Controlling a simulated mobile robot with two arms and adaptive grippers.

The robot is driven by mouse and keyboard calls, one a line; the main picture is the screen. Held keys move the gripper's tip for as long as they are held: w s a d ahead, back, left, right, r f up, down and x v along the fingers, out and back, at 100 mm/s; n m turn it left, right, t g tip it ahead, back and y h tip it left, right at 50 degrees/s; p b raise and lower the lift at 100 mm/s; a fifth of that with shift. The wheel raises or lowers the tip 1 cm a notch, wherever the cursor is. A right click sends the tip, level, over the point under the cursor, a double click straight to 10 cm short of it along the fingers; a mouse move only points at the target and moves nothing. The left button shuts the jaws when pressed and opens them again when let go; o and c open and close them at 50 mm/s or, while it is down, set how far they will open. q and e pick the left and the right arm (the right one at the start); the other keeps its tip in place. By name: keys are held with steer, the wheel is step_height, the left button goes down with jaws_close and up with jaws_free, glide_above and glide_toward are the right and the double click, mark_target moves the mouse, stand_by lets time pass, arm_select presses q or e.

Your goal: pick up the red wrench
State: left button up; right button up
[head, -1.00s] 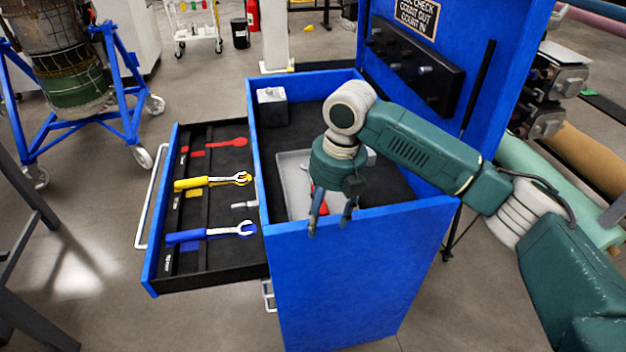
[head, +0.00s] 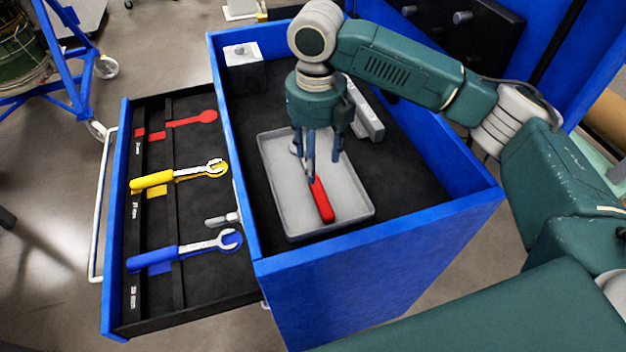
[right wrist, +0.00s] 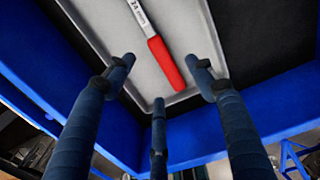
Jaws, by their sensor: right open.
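The red wrench (head: 321,198) lies in a grey tray (head: 357,213) on top of the blue cabinet. Its red handle points toward the near side of the tray, and its upper part is hidden behind my gripper in the head view. In the right wrist view the red handle (right wrist: 165,64) and part of the silver shaft show. My right gripper (head: 318,170) points down over the tray, fingers spread and empty, above the wrench. Its fingers also show in the right wrist view (right wrist: 158,85), apart from the wrench. My left gripper is not in view.
An open drawer (head: 205,277) at the left holds a yellow wrench (head: 180,176), a blue wrench (head: 185,250) and a red wrench-shaped slot (head: 190,120). A grey block (head: 243,66) and a grey bar (head: 366,113) are on the cabinet top. Raised blue walls (head: 440,213) edge it.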

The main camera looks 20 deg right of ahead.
mark_target(314, 186)
step_height(314, 186, down, 2)
steer(key=shift+s+f, duration=0.15)
steer(key=shift+f, duration=0.4)
steer(key=f, duration=0.1)
steer(key=f+p, duration=0.1)
steer(key=f, duration=0.1)
steer(key=f+p, duration=0.1)
steer(key=f, duration=0.1)
steer(key=shift+w+a, duration=0.15)
steer(key=shift+w, duration=0.1)
steer(key=shift+f, duration=0.15)
steer(key=c, duration=0.3)
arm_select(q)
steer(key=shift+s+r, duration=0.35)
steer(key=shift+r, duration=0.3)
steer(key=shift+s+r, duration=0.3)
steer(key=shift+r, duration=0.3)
arm_select(e)
steer(key=shift+w, duration=0.1)
jaws_close()
